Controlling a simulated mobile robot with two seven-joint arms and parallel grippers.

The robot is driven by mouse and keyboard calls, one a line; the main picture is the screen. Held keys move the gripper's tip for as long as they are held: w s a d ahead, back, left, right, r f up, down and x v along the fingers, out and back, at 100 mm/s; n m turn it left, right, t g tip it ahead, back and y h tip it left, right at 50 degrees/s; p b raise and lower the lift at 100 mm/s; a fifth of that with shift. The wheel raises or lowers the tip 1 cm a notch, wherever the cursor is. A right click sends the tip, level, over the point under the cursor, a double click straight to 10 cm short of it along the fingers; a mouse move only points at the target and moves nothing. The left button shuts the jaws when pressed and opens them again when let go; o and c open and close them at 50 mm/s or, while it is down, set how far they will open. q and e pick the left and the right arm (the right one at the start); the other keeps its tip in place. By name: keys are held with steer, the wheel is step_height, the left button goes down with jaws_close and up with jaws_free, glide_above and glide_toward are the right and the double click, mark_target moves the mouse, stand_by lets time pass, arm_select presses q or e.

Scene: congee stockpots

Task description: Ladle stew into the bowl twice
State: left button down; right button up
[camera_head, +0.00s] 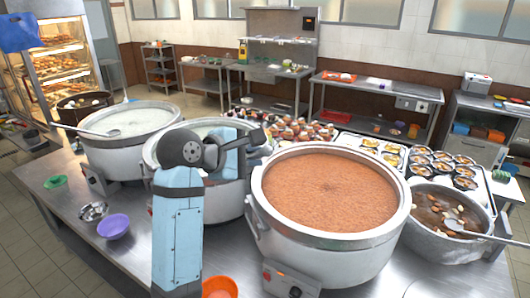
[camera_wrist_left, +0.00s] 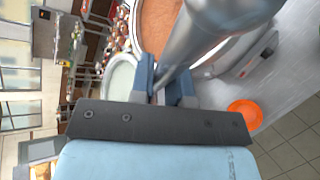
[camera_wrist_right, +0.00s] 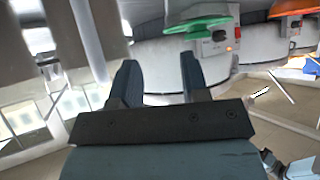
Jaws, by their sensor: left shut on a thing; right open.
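My left gripper (camera_head: 256,137) is above the middle pot, near the left rim of the big pot of reddish-brown stew (camera_head: 328,190). In the left wrist view its fingers (camera_wrist_left: 163,80) are shut on a shiny metal handle (camera_wrist_left: 215,35), likely a ladle's; its far end is out of view. The stew also shows in that view (camera_wrist_left: 158,22). My right gripper (camera_wrist_right: 160,75) is open and empty, outside the head view.
A pot of pale congee (camera_head: 125,121) with a ladle stands at left, and a middle pot (camera_head: 226,203) is partly behind my arm. A darker stew pot (camera_head: 430,240) with a ladle is at right. Purple (camera_head: 114,226) and green (camera_head: 55,182) bowls stand at the left front.

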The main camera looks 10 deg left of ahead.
arm_select(q)
steer(key=s+a+n+t+y, duration=0.2)
steer(key=s+a+n+y, duration=0.3)
steer(key=s+a, duration=0.6)
step_height(320, 180, down, 33)
steer(key=w+b, duration=0.1)
steer(key=shift+w+a+r+b, duration=0.15)
steer(key=shift+a+r+b, duration=0.05)
steer(key=shift+a+b, duration=0.1)
arm_select(e)
steer(key=shift+f, duration=0.45)
stand_by(1.3)
arm_select(q)
steer(key=shift+f+p, duration=0.4)
steer(key=shift+f, duration=0.25)
arm_select(e)
steer(key=shift+s+r, duration=0.1)
steer(key=shift+r, duration=0.3)
arm_select(q)
steer(key=shift+a+r, duration=0.1)
arm_select(e)
steer(key=shift+r, duration=0.15)
